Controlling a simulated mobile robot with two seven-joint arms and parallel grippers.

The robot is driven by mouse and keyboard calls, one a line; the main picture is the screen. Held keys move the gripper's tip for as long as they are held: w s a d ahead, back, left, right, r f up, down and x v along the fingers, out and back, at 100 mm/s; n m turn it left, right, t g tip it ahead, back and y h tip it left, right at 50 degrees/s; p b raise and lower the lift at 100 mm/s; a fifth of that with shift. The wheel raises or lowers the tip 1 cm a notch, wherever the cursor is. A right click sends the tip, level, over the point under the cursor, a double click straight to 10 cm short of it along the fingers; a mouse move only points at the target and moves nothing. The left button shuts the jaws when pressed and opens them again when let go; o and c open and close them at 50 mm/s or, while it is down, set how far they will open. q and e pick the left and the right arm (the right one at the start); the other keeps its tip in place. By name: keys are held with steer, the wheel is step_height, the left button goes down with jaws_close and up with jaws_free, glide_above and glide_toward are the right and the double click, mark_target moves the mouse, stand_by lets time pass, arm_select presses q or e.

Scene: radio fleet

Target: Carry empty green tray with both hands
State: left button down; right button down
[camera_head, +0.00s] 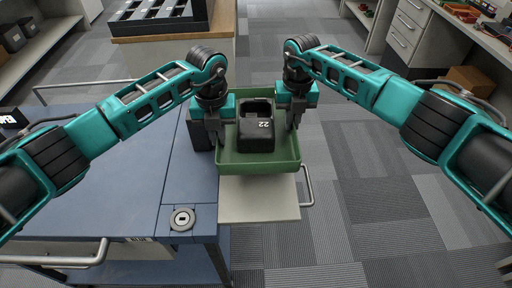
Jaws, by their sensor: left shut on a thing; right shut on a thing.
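The green tray (262,167) is in the middle of the view, at the right edge of the blue table. A black box-like thing marked 22 (257,132) appears to sit in it, so the tray does not look empty. My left gripper (217,137) is shut on the tray's left side. My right gripper (292,124) is shut on the tray's right side. The fingertips are partly hidden against the walls. I cannot tell whether the tray touches a surface below.
A blue table (130,190) fills the left, with a pale shelf (258,205) and metal handle (307,186) below the tray. A wooden-topped counter (175,27) stands behind. A workbench with drawers (405,35) is at right. Carpeted floor (360,200) is open on the right.

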mark_target(220, 153)
arm_select(q)
steer(key=shift+f, duration=0.15)
arm_select(e)
steer(key=shift+f, duration=0.15)
